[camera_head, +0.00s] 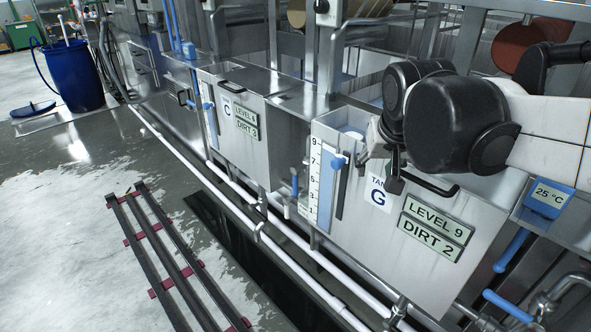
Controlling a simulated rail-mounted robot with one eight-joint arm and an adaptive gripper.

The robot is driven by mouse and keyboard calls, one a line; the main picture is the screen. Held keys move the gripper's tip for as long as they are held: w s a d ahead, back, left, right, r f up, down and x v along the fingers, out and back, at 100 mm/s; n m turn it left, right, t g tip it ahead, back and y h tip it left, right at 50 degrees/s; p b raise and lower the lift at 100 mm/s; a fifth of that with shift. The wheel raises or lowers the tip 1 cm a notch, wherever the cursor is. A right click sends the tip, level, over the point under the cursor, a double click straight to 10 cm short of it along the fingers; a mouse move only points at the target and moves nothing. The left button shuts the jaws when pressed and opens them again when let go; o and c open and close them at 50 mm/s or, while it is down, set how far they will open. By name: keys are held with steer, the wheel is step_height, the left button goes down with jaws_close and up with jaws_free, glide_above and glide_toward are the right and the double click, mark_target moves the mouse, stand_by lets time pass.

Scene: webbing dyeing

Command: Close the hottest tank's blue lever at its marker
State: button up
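Tank G (425,285) is a steel tank in the right foreground, with plates reading LEVEL 9 and DIRT 2. A 25 °C display (549,197) is to its right. Below the display are a slanted blue lever (511,250) and another blue handle (507,306) on the pipework. A small blue lever (294,183) is left of tank G's scale. Tank C (238,155) stands farther left, reading LEVEL 6 and DIRT 3. My gripper (385,172) is in front of tank G's upper front, near its black handle; its fingers are partly hidden and I see nothing held.
White pipes (190,160) run low along the tanks. Wet floor between is open.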

steer(key=w+a+f+b, duration=0.1)
steer(key=w+a+f, duration=0.1)
steer(key=w+a, duration=0.6)
steer(key=m+g+b, duration=0.2)
steer(key=b, duration=0.1)
glide_above(294, 182)
steer(key=s, duration=0.4)
step_height(294, 182, down, 16)
steer(key=shift+m+h, duration=0.3)
steer(key=shift+h, duration=0.1)
steer(key=b+x, duration=0.1)
steer(key=x, duration=0.3)
steer(key=b+x, duration=0.1)
steer(key=x, duration=0.4)
steer(key=b+x, duration=0.1)
steer(key=x, duration=0.4)
steer(key=shift+a, duration=0.4)
steer(key=shift+c, duration=0.2)
jaws_close()
